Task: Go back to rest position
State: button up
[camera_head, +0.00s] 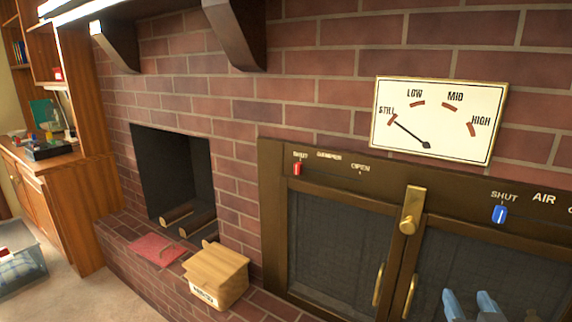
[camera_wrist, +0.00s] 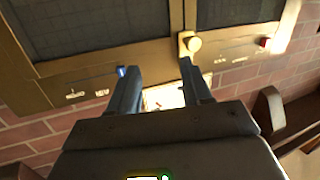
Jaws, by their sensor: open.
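My gripper (camera_head: 470,303) shows at the bottom right of the head view, its two blue-grey fingertips apart and empty. It is in front of the right door of the brass-framed fireplace screen (camera_head: 271,230). In the wrist view my gripper (camera_wrist: 157,80) is open, with the screen's frame beyond the fingers. No object is between the fingers at close range. The gauge plate (camera_head: 440,115) hangs on the brick wall above, its needle pointing to STILL. It shows partly between the fingers in the wrist view (camera_wrist: 165,98).
The screen has a brass latch knob (camera_head: 408,225), a red slider (camera_head: 297,168) at SHUT and a blue slider (camera_head: 499,214) near SHUT. A wooden box (camera_head: 217,272) and a red mat (camera_head: 157,250) lie on the brick hearth. A wooden cabinet (camera_head: 60,195) stands left.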

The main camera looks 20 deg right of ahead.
jog(key=s+a+f+n+t+y+p, duration=0.1)
jog(key=s+a+f+n+y+p, duration=0.25)
jog(key=s+a, duration=0.85)
jog(key=s+a+r+n+y, duration=0.1)
jog(key=s+a+r+y, duration=0.1)
jog(key=s, duration=0.6)
jog(key=s+a+r+n+y+p, duration=0.1)
jog(key=s+a+r+y, duration=0.2)
jog(key=s, duration=0.4)
jog(key=shift+s+a+r, duration=0.35)
jog(key=shift+a+r, duration=0.35)
jog(key=shift+a, duration=0.05)
jog(key=shift+y, duration=0.25)
dwell(0.6)
